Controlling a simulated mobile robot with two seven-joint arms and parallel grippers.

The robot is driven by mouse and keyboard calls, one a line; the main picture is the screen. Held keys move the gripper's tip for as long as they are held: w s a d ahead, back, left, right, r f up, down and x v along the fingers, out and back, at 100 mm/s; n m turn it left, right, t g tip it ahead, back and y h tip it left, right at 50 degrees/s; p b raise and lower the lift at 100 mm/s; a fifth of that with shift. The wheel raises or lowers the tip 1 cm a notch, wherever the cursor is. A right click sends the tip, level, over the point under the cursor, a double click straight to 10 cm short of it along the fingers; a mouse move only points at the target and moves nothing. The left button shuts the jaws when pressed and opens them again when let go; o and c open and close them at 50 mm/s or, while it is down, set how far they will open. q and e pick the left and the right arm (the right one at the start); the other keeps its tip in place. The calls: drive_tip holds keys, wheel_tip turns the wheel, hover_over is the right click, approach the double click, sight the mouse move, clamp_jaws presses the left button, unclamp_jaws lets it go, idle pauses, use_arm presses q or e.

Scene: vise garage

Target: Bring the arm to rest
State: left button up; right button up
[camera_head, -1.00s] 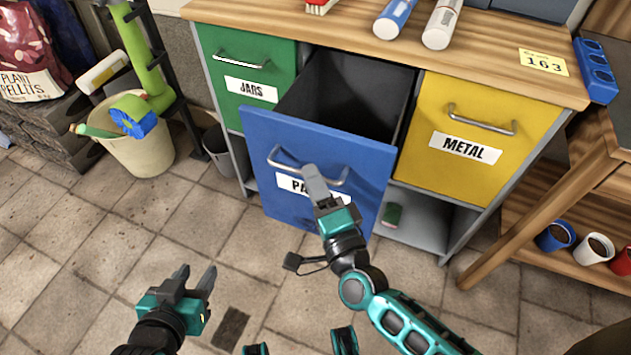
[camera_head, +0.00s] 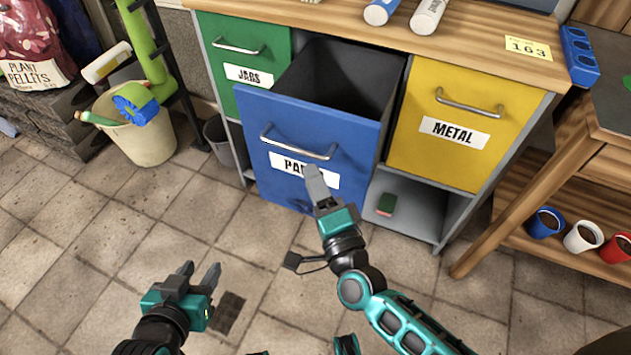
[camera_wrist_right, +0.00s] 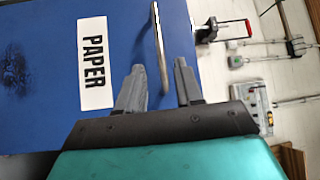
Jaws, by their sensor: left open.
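My right gripper (camera_head: 318,178) is in front of the blue PAPER drawer (camera_head: 250,130), just below its metal handle (camera_head: 300,148). In the right wrist view my right gripper (camera_wrist_right: 158,85) has its two fingers spread apart. The drawer handle (camera_wrist_right: 158,40) shows between and beyond them, and nothing is gripped. In the head view one finger largely hides the other. My left gripper (camera_head: 200,272) is open and empty, above the tiled floor at the lower left. The PAPER drawer is pulled out, and the part of its dark inside that shows looks empty.
The green JARS drawer (camera_head: 245,45) and yellow METAL drawer (camera_head: 455,100) are shut. A bucket with tools (camera_head: 150,140) and a small grey bin (camera_head: 217,140) stand at left. A shelf with cups (camera_head: 545,222) stands at right.

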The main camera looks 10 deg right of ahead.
use_arm(q)
drive_tip(key=shift+y, duration=0.4)
drive_tip(key=a+r+p, duration=0.1)
drive_tip(key=p, duration=0.1)
drive_tip(key=s+r+p, duration=0.1)
drive_tip(key=p, duration=0.2)
drive_tip(key=a+r+p, duration=0.1)
drive_tip(key=r+p, duration=0.1)
drive_tip(key=shift+s+a+r+p, duration=0.1)
drive_tip(key=shift+s+a+p, duration=0.15)
drive_tip(key=shift+a+p, duration=0.1)
use_arm(e)
drive_tip(key=s+d+f+n+g+h, duration=0.2)
drive_tip(key=s+d+n+g, duration=0.6)
drive_tip(key=n, duration=0.8)
drive_tip(key=s+d+f, duration=0.1)
drive_tip(key=s+d, duration=0.1)
drive_tip(key=s, duration=0.1)
drive_tip(key=shift+s+d+f+n, duration=0.15)
drive_tip(key=shift+d+n, duration=0.1)
drive_tip(key=shift+n, duration=0.15)
use_arm(q)
drive_tip(key=shift+d, duration=0.2)
drive_tip(key=shift+w+r, duration=0.2)
drive_tip(key=shift+w, duration=0.05)
